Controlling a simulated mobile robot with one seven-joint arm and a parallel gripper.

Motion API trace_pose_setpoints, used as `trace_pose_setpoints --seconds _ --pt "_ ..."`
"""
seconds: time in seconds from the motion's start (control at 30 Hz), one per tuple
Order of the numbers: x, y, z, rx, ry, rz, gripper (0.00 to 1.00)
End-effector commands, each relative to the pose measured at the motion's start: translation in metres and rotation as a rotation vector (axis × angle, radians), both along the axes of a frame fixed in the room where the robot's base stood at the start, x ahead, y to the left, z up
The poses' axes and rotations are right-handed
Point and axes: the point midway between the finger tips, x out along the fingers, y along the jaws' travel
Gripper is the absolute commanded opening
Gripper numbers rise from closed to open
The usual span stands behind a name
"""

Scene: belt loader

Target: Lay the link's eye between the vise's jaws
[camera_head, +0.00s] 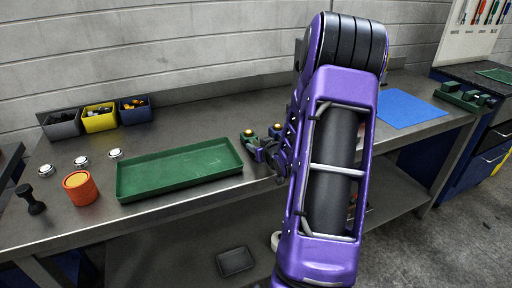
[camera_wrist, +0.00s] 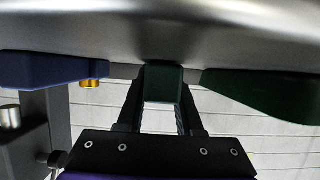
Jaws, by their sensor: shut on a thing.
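My gripper (camera_head: 268,150) is low over the bench, right of the green tray, and partly hidden behind my arm in the head view. In the wrist view my gripper (camera_wrist: 162,88) is shut on a small dark green block, apparently the grip of the link (camera_wrist: 163,80). The link's eye cannot be made out. Small green and dark blue parts with gold tops, perhaps of the vise (camera_head: 249,134), stand beside the gripper. In the wrist view a blue part with a gold tip is at left. I cannot tell whether link and jaws touch.
The long green tray (camera_head: 180,171) lies left of my gripper. An orange-red cup (camera_head: 80,189), a black stamp-like thing (camera_head: 32,201) and several silver discs stand farther left. Grey, yellow (camera_head: 99,122) and blue bins line the back. A blue mat (camera_head: 408,109) lies at right.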

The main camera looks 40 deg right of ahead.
Motion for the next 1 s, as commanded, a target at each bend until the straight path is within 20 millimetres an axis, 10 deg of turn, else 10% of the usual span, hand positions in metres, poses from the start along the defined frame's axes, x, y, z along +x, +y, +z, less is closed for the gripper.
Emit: trace_pose_setpoints --seconds 0.33,0.37,0.5,1.0 --pt "0.001 0.0 -0.002 -0.003 -0.004 0.001 0.0" --pt "0.0 0.0 -0.002 -0.001 -0.001 0.0 0.4" --pt "0.0 0.0 -0.002 -0.001 -0.001 0.0 0.65" --pt "-0.016 0.003 0.006 -0.003 0.0 -0.001 0.65"
